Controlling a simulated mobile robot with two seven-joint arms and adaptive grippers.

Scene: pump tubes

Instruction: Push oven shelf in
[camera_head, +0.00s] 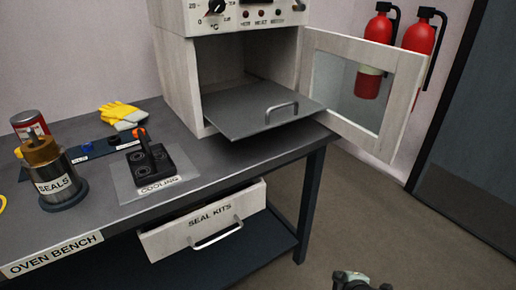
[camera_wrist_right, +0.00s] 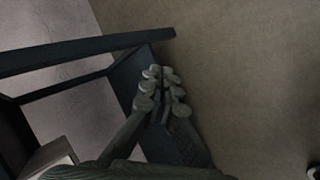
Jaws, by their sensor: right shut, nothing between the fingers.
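The oven (camera_head: 180,75) stands on the bench with its door (camera_head: 352,85) swung open to the right. The grey oven shelf (camera_head: 245,107) is slid partly out through the opening, its metal handle (camera_head: 282,112) at the front edge. My right gripper (camera_head: 358,284) shows only at the bottom edge of the head view, low over the floor and well apart from the shelf. In the right wrist view the right gripper (camera_wrist_right: 161,82) is shut and empty, with the bench's dark lower frame behind it. My left gripper is not in view.
The bench (camera_head: 215,175) has an open drawer labelled seal kits (camera_head: 205,222) below its top. A cooling stand (camera_head: 152,165), a seals pot (camera_head: 58,180) and yellow gloves (camera_head: 122,114) sit left of the oven. Fire extinguishers (camera_head: 418,40) hang behind the door. Floor at right is clear.

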